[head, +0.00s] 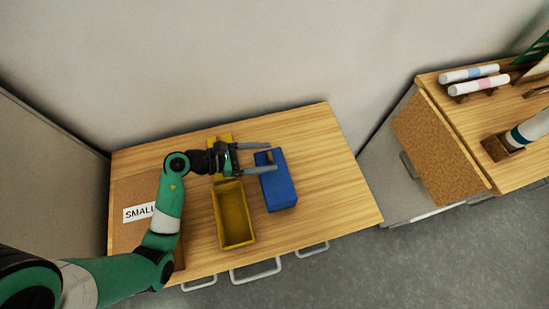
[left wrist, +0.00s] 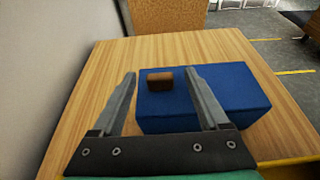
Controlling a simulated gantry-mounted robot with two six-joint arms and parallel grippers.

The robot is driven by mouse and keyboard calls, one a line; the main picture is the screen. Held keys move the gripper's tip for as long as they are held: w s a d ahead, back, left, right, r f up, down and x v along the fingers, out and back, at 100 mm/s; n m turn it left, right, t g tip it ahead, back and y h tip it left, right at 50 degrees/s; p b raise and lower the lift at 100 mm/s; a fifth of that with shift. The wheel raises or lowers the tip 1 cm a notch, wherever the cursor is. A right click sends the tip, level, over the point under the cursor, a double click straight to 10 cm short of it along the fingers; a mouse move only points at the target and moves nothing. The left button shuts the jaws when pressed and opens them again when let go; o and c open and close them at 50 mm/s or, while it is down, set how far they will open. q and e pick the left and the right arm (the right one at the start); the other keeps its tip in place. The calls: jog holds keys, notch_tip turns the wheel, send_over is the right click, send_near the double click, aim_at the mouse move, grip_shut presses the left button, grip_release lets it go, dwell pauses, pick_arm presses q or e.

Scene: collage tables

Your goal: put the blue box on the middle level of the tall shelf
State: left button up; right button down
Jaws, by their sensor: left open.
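The blue box (head: 278,187) lies on the wooden table, with a small brown block-like knob (head: 268,157) on its top near the far end. In the left wrist view the blue box (left wrist: 232,88) is ahead, and the brown knob (left wrist: 159,80) shows between the finger lines. My left gripper (head: 271,158) is open, its two fingers reaching over the far end of the box on either side of the knob. I cannot tell whether the fingers touch it. My right gripper is not in view. I do not see a tall shelf clearly.
An open yellow bin (head: 235,240) stands left of the blue box, close to it. A brown board or box with a "SMALL" label (head: 139,212) is at the table's left. The table's right part (head: 335,190) is clear. A second table with rolls (head: 470,73) stands at right.

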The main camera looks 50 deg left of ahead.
pick_arm(q)
jog(key=shift+x, duration=1)
grip_shut()
